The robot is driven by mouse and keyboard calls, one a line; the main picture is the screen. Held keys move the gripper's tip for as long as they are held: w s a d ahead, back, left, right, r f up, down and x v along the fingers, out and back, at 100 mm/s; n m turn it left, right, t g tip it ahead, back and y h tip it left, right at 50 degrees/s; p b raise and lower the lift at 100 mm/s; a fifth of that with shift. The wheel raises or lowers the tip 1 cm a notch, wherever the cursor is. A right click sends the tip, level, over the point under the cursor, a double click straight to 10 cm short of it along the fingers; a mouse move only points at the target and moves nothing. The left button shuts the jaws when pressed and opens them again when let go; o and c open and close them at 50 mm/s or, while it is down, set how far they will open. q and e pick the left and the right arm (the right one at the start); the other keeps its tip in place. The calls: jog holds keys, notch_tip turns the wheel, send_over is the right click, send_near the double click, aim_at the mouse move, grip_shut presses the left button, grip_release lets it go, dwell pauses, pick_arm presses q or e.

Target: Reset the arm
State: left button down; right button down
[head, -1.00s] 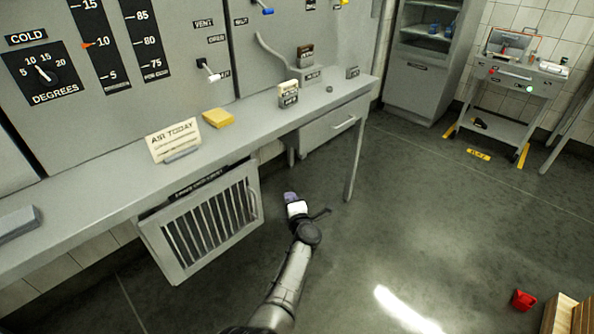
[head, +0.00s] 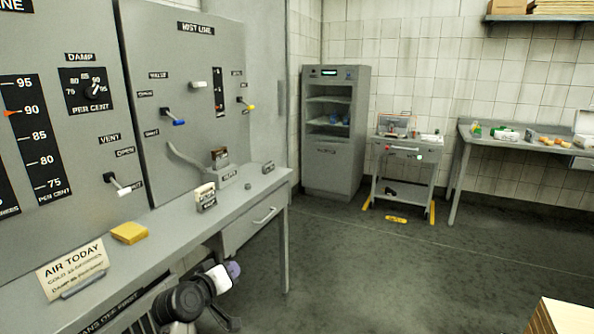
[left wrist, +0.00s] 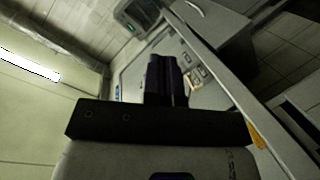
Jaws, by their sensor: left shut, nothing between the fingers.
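My right gripper does not show in either view.
A grey counter (head: 172,218) with an "AIR TODAY" card (head: 73,268) and a yellow block (head: 129,232) runs along the control panel. A cabinet (head: 333,170), a small cart (head: 403,168) and a side table (head: 520,138) stand farther back. The middle floor is clear.

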pick_arm(q)
jog(key=s+a+m+g+y+p, duration=0.25)
jog(key=s+a+p, duration=0.2)
jog(key=s, duration=0.85)
jog(key=s+f+m+g+y+p, duration=0.1)
jog(key=s+f+g+p, duration=0.3)
jog(key=s, duration=0.9)
jog(key=s+a+f+m+g+y+p, duration=0.1)
jog(key=s+f+p, duration=0.3)
jog(key=s, duration=1)
jog(key=s+f+m+g+y+p, duration=0.1)
jog(key=s+f+g+p, duration=0.35)
jog(key=s, duration=0.85)
notch_tip(320, 180, up, 39)
jog(key=t+p, duration=0.1)
jog(key=p, duration=3.7)
jog(key=shift+w+t, duration=0.2)
jog(key=shift+t, duration=0.2)
jog(key=shift+n, duration=0.25)
jog(key=c, duration=1.9)
grip_release()
